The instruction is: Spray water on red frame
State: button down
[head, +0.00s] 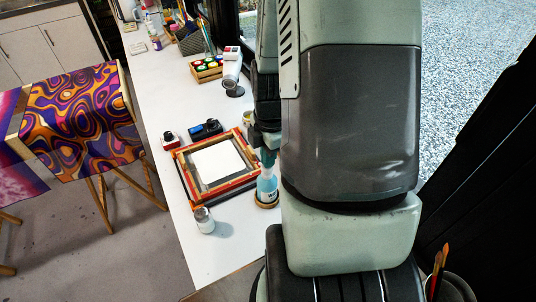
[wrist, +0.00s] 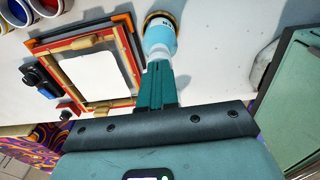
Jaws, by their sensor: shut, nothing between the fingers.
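The red frame (head: 221,189) lies flat on the white table with a white sheet (head: 218,160) inside it; it also shows at the left of the wrist view (wrist: 72,47). A light-blue bottle (head: 267,187) stands on a round wooden coaster (head: 266,205) to the right of the frame. The bottle also shows in the wrist view (wrist: 160,42), just beyond my fingertips. My gripper (head: 268,158) is shut and empty, its teal fingers (wrist: 155,84) close together at the bottle's upper end. Whether they touch it I cannot tell. My arm hides part of the table.
A small jar (head: 204,221) stands in front of the frame. Dark and blue items (head: 206,128) and a small bottle (head: 170,139) lie behind it. A box of paint pots (head: 207,68) and a white device (head: 232,72) stand farther back. The table's front left is clear.

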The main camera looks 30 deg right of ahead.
jog(key=shift+s+f, duration=0.1)
jog(key=shift+f, duration=1.15)
notch_tip(320, 180, up, 14)
jog(key=shift+d+r, duration=0.25)
jog(key=shift+d, duration=0.05)
dwell(0.3)
jog(key=shift+w+a+r+g, duration=0.15)
jog(key=shift+w+r, duration=0.1)
jog(key=shift+r, duration=0.25)
jog(key=shift+w+r+g, duration=0.15)
jog(key=shift+w+r, duration=0.1)
jog(key=shift+r, duration=0.25)
